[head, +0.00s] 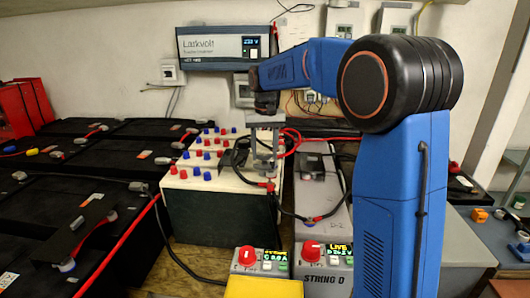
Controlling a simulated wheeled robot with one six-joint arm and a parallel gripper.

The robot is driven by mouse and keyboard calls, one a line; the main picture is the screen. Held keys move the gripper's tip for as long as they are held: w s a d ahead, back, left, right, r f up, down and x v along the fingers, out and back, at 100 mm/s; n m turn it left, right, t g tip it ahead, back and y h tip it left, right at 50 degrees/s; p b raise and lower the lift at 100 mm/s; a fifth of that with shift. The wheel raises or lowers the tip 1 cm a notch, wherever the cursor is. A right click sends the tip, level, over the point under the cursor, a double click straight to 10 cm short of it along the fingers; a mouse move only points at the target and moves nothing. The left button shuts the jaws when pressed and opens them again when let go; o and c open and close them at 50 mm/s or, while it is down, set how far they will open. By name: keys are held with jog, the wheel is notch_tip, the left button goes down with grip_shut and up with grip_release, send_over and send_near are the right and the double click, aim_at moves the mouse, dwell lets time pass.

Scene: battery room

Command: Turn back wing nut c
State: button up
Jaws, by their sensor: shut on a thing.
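My gripper (265,172) reaches straight down from my blue arm, over the right side of a dark green battery box with a cream top (215,188). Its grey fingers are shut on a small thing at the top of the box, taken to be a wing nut. The fingers hide most of it, and no letter c is readable. A red cable lug (269,188) shows just below the fingertips. Several red and blue caps stand in rows on the cream top, left of my gripper.
Black batteries (95,180) with cables fill the left. A grey STRING D unit (323,240) stands at the right, with control boxes with red knobs (246,255) in front. A yellow block (263,288) is at the bottom edge. Black and red cables loop close around my gripper.

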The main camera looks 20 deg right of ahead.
aim_at(264, 156)
jog(key=shift+m, duration=1.1)
jog(key=o, duration=1)
jog(key=shift+o, duration=0.2)
jog(key=shift+r, duration=0.15)
notch_tip(264, 156, up, 17)
